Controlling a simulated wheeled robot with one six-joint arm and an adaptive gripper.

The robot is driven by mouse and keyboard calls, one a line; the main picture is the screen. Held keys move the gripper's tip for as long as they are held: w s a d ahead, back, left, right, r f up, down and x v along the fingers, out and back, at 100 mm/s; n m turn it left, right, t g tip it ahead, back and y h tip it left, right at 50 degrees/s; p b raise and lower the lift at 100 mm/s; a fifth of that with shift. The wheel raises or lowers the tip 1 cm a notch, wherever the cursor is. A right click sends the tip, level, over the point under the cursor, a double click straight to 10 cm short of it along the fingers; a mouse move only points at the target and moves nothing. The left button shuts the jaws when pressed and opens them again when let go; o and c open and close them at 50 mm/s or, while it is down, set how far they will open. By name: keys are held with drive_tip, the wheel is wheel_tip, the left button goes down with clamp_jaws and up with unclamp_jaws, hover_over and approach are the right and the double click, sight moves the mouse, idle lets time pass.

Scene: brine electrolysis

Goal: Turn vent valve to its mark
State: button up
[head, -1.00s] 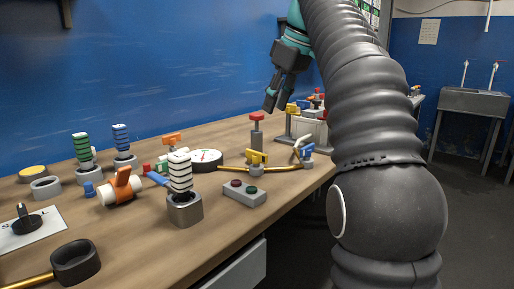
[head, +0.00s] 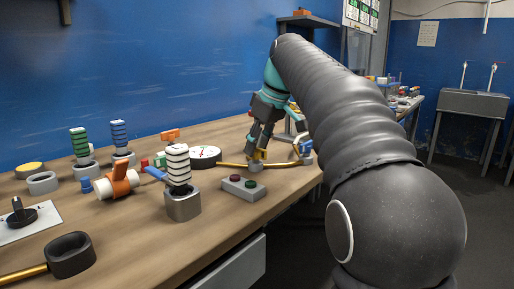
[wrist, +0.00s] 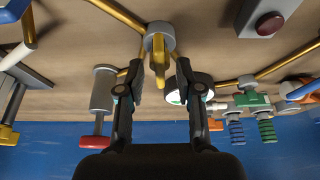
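A valve with a yellow lever handle (wrist: 158,55) on a round grey body (wrist: 166,33) sits on a brass pipe. I cannot read a label, so I cannot tell for sure that it is the vent valve, and I cannot make out a mark. In the wrist view my gripper (wrist: 159,78) is open, with one finger on each side of the yellow handle and a gap to both. In the head view my gripper (head: 257,151) is low over this valve (head: 256,165), largely hiding it.
A grey cylinder with a red handle (wrist: 95,142) stands left of my fingers in the wrist view.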

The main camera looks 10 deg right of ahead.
drive_tip(key=shift+f, duration=0.15)
drive_tip(key=shift+c, duration=0.2)
clamp_jaws()
